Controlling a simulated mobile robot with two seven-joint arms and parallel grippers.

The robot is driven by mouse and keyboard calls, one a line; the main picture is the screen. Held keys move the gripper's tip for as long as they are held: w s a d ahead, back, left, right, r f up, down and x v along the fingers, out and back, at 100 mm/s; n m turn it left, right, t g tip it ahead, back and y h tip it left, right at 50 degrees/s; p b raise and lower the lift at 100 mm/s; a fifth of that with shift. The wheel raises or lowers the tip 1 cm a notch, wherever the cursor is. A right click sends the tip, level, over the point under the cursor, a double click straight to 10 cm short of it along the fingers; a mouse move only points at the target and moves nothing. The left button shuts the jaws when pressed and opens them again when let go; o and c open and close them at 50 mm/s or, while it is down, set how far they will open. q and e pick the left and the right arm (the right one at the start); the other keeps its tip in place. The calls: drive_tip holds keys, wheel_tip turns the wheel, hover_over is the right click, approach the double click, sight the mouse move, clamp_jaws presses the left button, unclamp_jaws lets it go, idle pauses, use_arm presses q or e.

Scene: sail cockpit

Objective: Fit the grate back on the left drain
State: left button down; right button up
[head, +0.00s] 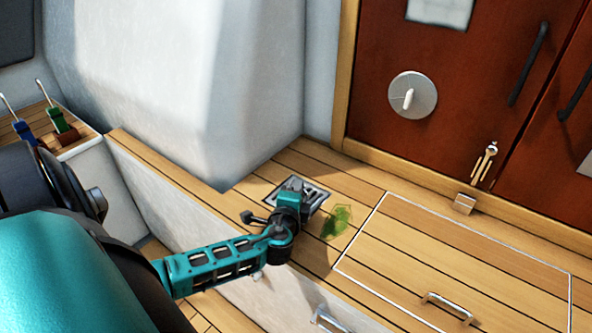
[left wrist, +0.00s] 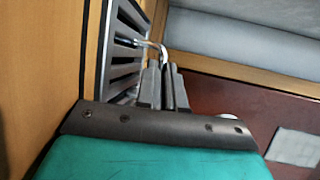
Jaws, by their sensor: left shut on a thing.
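The grate (head: 319,191) is a grey slatted plate at the wooden bench by the white wall corner, partly covered by my left gripper (head: 291,190). In the left wrist view the slats of the grate (left wrist: 124,60) rise beside the fingers, with a bent metal pull (left wrist: 151,44) running from it to the fingertips. My left gripper (left wrist: 164,88) is shut on this pull. The left drain is hidden under or behind the grate and gripper. I cannot tell whether the grate lies flush or slightly raised. My right gripper is not in view.
A clump of green weed (head: 338,222) lies on the bench just right of the grate. A hatch with a metal handle (head: 448,306) is further right. Red-brown doors (head: 455,85) stand behind, with hanging keys (head: 485,160). A small metal block (head: 464,203) sits below them.

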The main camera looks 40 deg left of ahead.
use_arm(q)
drive_tip(key=c, duration=1.2)
unclamp_jaws()
drive_tip(key=shift+s, duration=0.1)
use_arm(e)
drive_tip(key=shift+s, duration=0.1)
